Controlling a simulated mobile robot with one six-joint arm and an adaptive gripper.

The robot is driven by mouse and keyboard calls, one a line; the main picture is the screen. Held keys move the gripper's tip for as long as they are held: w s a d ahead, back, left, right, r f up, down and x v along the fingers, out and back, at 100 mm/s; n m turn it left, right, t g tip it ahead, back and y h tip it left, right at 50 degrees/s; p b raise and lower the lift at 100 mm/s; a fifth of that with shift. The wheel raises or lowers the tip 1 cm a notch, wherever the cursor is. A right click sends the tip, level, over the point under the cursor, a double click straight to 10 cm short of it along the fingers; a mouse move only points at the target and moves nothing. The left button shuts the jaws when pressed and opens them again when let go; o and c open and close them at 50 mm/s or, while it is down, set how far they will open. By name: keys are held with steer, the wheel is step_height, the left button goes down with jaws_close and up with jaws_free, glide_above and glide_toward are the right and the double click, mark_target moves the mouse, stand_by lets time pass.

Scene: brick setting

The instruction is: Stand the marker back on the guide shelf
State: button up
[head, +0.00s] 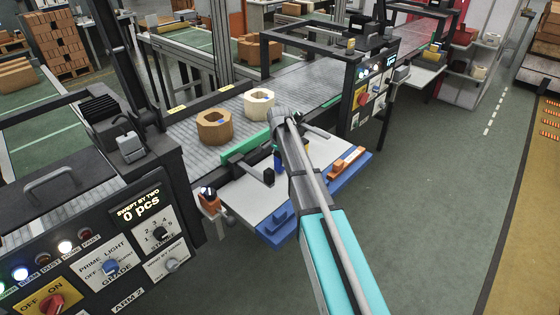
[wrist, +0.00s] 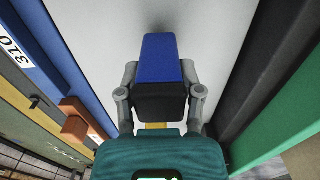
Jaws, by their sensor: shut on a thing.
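The marker (wrist: 160,58), a block with a blue face and a black face, is between the two grey fingers of my gripper (wrist: 160,92) in the wrist view. The fingers are shut on its sides. Behind it is the pale surface of the guide shelf (wrist: 225,30), with a soft shadow near the marker; I cannot tell whether they touch. In the head view the guide shelf (head: 245,197) is the pale board beside the conveyor. My arm covers part of it and mostly hides my gripper. A bit of blue (head: 277,159) shows beside the arm there.
A green guide rail (head: 245,148) runs along the conveyor side of the shelf. A blue strip (head: 335,187) with an orange block (head: 347,161) lines the outer edge. A brown nut-shaped piece (head: 214,127) and a cream one (head: 259,103) sit on the conveyor. Floor at right is clear.

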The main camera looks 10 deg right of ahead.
steer(key=shift+f, duration=0.2)
steer(key=o, duration=0.9)
steer(key=shift+r, duration=0.1)
steer(key=shift+r, duration=0.15)
step_height(320, 180, up, 12)
steer(key=p, duration=1.2)
stand_by(0.3)
steer(key=s+n, duration=0.3)
steer(key=s, duration=0.6)
steer(key=s+n, duration=0.4)
steer(key=s, duration=0.6)
steer(key=s+n, duration=0.3)
steer(key=s, duration=0.7)
steer(key=shift+s+d+n, duration=0.15)
steer(key=shift+n, duration=0.25)
